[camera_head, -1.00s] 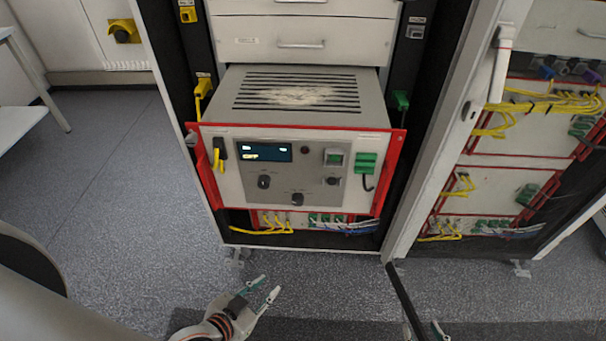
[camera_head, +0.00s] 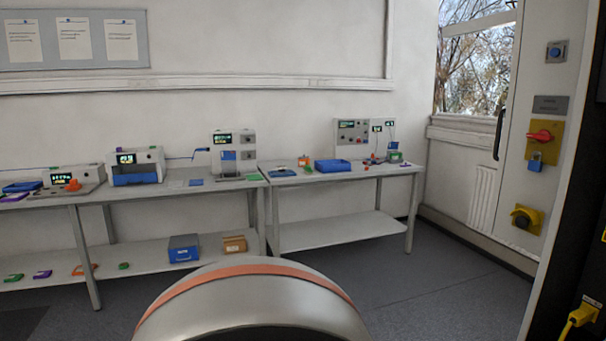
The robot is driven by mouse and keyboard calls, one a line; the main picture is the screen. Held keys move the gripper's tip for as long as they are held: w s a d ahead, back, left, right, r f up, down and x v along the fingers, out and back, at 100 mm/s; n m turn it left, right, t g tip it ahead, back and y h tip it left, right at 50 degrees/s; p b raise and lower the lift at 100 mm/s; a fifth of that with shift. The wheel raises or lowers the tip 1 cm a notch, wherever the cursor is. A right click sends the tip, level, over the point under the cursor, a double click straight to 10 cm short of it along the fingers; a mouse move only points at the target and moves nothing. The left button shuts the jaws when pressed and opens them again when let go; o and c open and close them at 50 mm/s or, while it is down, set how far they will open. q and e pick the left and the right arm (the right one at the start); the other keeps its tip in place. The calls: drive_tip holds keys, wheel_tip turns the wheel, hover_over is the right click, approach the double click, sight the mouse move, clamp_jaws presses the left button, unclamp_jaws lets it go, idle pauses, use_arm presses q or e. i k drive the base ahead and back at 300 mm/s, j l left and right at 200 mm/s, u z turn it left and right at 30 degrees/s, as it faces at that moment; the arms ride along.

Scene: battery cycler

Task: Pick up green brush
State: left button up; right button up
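I cannot make out a green brush for certain. Small green items show in the head view: a flat green item (camera_head: 254,177) on the left bench top, another green item (camera_head: 123,266) on the lower shelf, and a third green item (camera_head: 14,278) at the shelf's far left. They are too small to tell what they are. Neither of my grippers is in view. A rounded silver part with an orange band, which looks like my own arm, fills the bottom middle and hides some floor.
A left bench (camera_head: 150,190) and a right bench (camera_head: 300,179) stand along the wall with instruments. A blue tray (camera_head: 332,165) is on the right bench. A blue box (camera_head: 184,247) and a brown box (camera_head: 235,244) sit on the lower shelf. Floor (camera_head: 420,290) is clear at right; a cabinet (camera_head: 545,100) bounds it.

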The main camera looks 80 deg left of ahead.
sight(308, 169)
drive_tip(key=u, duration=2.6)
drive_tip(key=z, duration=1.75)
drive_tip(key=u, duration=1.75)
drive_tip(key=i+u, duration=0.1)
drive_tip(key=i, duration=0.25)
